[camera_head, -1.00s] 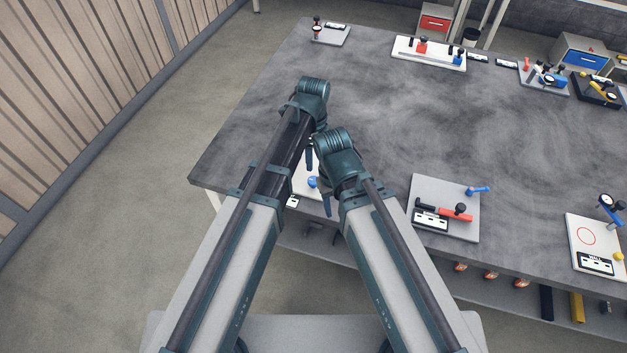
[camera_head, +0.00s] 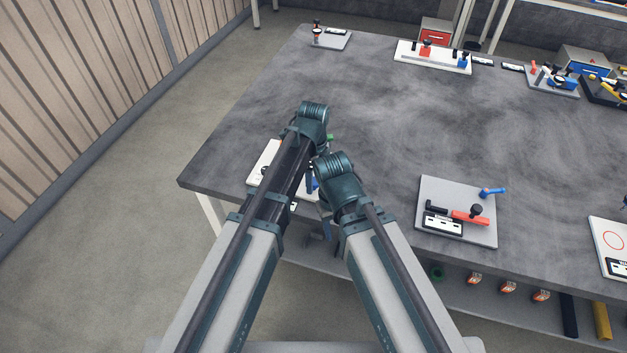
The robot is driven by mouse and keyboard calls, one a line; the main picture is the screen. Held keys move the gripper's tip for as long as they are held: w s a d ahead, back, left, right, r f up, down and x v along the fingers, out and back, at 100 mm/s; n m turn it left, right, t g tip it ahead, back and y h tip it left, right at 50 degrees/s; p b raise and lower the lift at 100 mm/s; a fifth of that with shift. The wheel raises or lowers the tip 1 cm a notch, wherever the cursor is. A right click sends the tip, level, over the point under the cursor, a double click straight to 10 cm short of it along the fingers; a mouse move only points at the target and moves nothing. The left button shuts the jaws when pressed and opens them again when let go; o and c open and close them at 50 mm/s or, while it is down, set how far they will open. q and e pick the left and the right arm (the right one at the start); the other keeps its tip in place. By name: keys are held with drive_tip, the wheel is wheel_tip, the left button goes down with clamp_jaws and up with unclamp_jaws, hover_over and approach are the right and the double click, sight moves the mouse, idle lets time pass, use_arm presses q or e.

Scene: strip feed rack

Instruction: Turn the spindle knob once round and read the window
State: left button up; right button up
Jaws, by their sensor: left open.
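A white board (camera_head: 262,163) lies near the table's left front edge, mostly hidden behind my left arm. A small dark part shows on its left side and a blue part (camera_head: 316,187) shows in the gap between my arms. I cannot tell whether the blue part is the spindle knob, and no window can be made out. My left gripper (camera_head: 310,176) points down over this board and is open; its fingers are mostly hidden by my arms. Contact cannot be seen. My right gripper (camera_head: 326,222) is largely hidden below its wrist, and its jaws cannot be made out.
A grey board (camera_head: 458,195) with a red lever and blue handle lies to the right of my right arm. A white board with a red circle (camera_head: 612,240) is at the right edge. Other fixtures stand along the back. The table's middle (camera_head: 420,120) is clear.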

use_arm(q)
clamp_jaws()
drive_tip(key=shift+n, duration=0.3)
drive_tip(key=n, duration=0.4)
drive_tip(key=shift+n, duration=0.4)
drive_tip(key=n, duration=1.2)
drive_tip(key=shift+n, duration=0.4)
drive_tip(key=n, duration=0.6)
